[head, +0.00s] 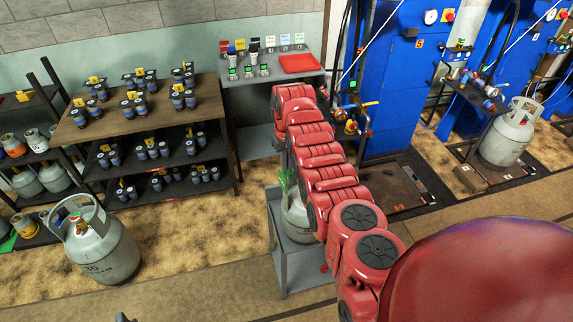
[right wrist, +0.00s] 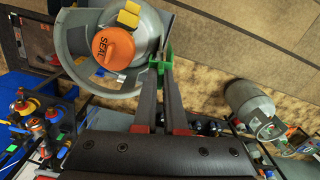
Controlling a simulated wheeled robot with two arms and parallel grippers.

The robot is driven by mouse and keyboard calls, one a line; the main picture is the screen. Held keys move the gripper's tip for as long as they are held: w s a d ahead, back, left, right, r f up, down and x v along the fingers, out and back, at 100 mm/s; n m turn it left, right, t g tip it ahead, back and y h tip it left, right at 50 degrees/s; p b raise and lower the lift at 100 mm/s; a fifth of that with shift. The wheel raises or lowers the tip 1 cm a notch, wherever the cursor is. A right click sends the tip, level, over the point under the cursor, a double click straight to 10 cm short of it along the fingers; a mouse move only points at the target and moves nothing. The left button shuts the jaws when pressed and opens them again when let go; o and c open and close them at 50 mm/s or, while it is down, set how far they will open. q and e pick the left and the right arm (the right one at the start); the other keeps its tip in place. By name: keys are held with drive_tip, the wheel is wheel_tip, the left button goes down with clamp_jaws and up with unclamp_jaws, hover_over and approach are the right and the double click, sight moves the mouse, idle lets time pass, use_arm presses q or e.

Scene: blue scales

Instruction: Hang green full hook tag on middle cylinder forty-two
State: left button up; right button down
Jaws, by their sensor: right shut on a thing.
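My right gripper (right wrist: 160,80) is shut on a green tag (right wrist: 160,57), at its fingertips in the right wrist view. The tag is beside the rim of a grey gas cylinder (right wrist: 122,18) with an orange cap marked SEAL (right wrist: 113,47) and a yellow tag (right wrist: 128,14). I cannot tell whether the green tag touches the rim. In the head view the cylinder (head: 295,222) stands on a grey cart, partly behind my red right arm, with green (head: 285,180) showing at its top. Its number is not readable.
A grey cylinder (head: 97,252) stands on the floor at left. A shelf (head: 165,105) holds dark valves with yellow tags. A grey bench (head: 262,78) carries coloured tags and a red tray (head: 300,63). Blue cabinets (head: 400,75) stand behind. The floor at centre left is clear.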

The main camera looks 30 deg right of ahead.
drive_tip(key=shift+f+b, duration=0.25)
drive_tip(key=shift+b, duration=0.05)
drive_tip(key=shift+f+b, duration=1.3)
drive_tip(key=shift+f, duration=0.5)
drive_tip(key=c, duration=0.9)
unclamp_jaws()
drive_tip(key=shift+r, duration=0.15)
